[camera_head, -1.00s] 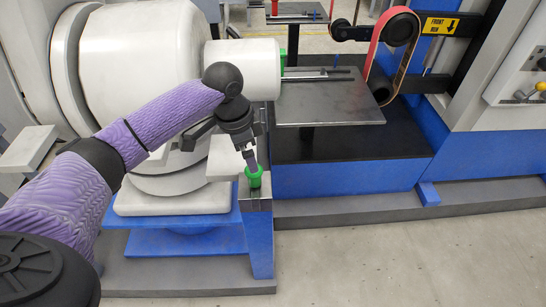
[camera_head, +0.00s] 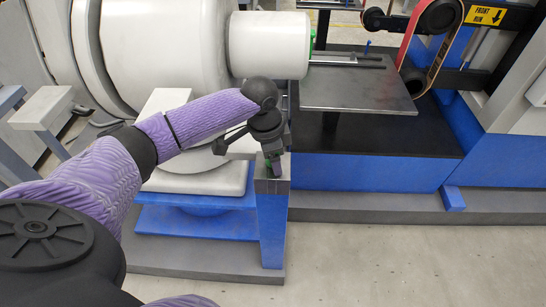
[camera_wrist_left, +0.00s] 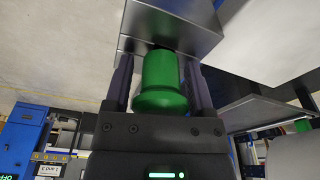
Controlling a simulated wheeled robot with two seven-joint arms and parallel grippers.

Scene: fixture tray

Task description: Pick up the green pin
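The green pin (camera_wrist_left: 162,85) shows in the left wrist view as a round, stepped body with a wider collar at the near end. It is at a grey metal block (camera_wrist_left: 170,22), whose top also shows in the head view (camera_head: 272,186). My left gripper (camera_wrist_left: 160,82) is open, with one dark finger on either side of the pin. A narrow gap shows between the left finger and the pin; contact on the right side is unclear. In the head view my left gripper (camera_head: 272,168) is low over the block and hides most of the pin. My right gripper is not in view.
A dark metal plate (camera_head: 355,92) on a stand is to the right of the block. A large white rounded machine (camera_head: 170,60) stands behind my left arm. A belt sander (camera_head: 432,35) is at the back right. The floor at the front right is clear.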

